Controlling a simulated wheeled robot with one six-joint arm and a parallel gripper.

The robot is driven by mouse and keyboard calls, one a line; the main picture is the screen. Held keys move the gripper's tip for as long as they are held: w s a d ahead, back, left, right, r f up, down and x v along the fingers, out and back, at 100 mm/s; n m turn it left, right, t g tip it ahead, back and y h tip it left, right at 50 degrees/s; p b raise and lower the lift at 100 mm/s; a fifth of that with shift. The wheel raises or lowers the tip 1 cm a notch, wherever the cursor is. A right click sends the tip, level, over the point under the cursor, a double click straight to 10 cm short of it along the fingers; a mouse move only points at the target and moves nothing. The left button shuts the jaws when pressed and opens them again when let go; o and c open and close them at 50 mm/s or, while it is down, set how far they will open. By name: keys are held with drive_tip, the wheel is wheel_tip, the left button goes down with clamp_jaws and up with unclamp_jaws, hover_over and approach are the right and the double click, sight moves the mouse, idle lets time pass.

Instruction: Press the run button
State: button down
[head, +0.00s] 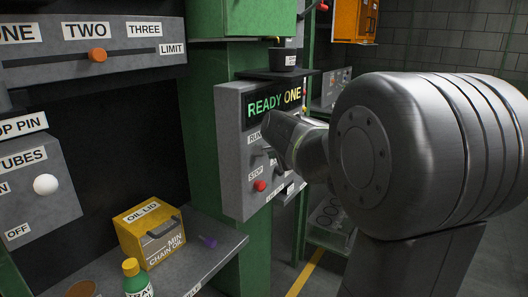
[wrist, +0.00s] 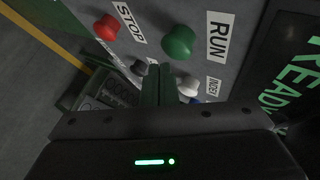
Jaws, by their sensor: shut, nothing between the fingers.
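The green run button (wrist: 178,42) stands beside the RUN label (wrist: 220,37) on the grey control panel (head: 232,165). In the head view my arm's end hides this button. My gripper (wrist: 158,70) is shut and empty, its fingertips just below the green button in the wrist view. A gap shows between them in the picture, but I cannot tell the depth to the panel. The display (head: 272,103) above reads READY ONE in lit letters.
A red STOP button (wrist: 107,27) sits left of the green one in the wrist view. A yellow oil-lid box (head: 150,232) stands on the shelf at lower left.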

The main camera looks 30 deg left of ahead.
drive_tip(key=shift+a, duration=0.3)
